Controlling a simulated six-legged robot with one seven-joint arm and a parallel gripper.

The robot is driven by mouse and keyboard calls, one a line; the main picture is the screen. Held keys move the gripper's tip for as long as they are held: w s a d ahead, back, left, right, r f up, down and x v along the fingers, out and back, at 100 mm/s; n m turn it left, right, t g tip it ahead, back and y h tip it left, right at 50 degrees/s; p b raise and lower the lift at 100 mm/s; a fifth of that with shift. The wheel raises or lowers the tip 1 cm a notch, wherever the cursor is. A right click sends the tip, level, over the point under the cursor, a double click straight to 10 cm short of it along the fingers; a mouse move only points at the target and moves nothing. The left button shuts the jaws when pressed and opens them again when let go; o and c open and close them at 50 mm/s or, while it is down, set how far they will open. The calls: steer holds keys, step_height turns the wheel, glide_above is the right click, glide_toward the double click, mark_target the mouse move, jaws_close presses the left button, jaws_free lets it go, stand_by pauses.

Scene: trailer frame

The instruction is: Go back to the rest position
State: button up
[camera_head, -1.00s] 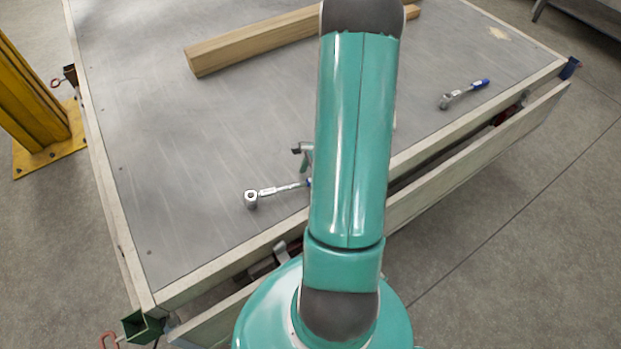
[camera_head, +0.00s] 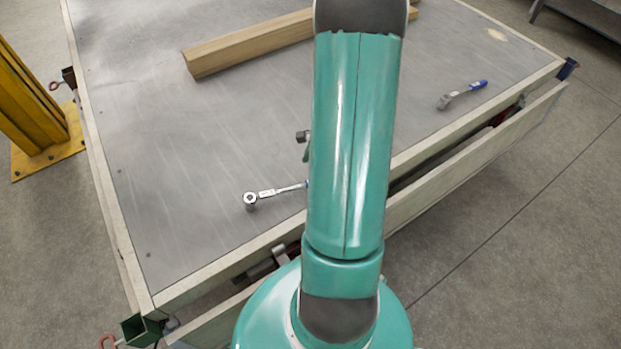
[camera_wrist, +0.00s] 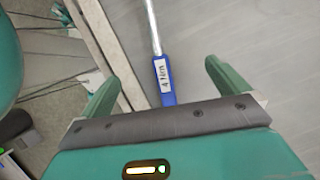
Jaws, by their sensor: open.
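My gripper (camera_wrist: 160,74) is open in the wrist view, with its two green fingers apart and nothing between the tips. Below it in that view lies a torque wrench with a blue handle (camera_wrist: 165,88), a label and a metal shaft running away. In the head view, one wrench (camera_head: 262,196) lies on the near part of the grey bed, its handle end hidden behind my teal arm. A second wrench with a blue handle (camera_head: 465,93) lies at the right. My gripper is mostly hidden behind my arm there; a small part seems to show at its left.
A wooden beam (camera_head: 245,47) lies across the far part of the trailer bed (camera_head: 170,150). A pale rim and a side board (camera_head: 470,160) border the near side. A yellow post (camera_head: 30,100) stands left. Open floor (camera_head: 530,260) lies at the right.

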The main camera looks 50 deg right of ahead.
steer(key=v, duration=0.9)
steer(key=shift+r, duration=0.1)
steer(key=w+a+r+n+h, duration=0.1)
steer(key=w+a+r+n, duration=0.2)
steer(key=a+r+n, duration=0.4)
steer(key=w+a+r+n+h, duration=0.1)
steer(key=w+a+r+n, duration=0.25)
steer(key=a+r, duration=0.45)
steer(key=s+a+r+n+t+h, duration=0.1)
steer(key=s+a+r+n, duration=0.2)
steer(key=a+n, duration=0.3)
steer(key=s+a+r+n+t, duration=0.2)
steer(key=a+r+n, duration=0.4)
steer(key=a, duration=0.5)
steer(key=shift+s+n+h, duration=0.4)
steer(key=shift+s+n, duration=0.1)
steer(key=shift+n, duration=0.15)
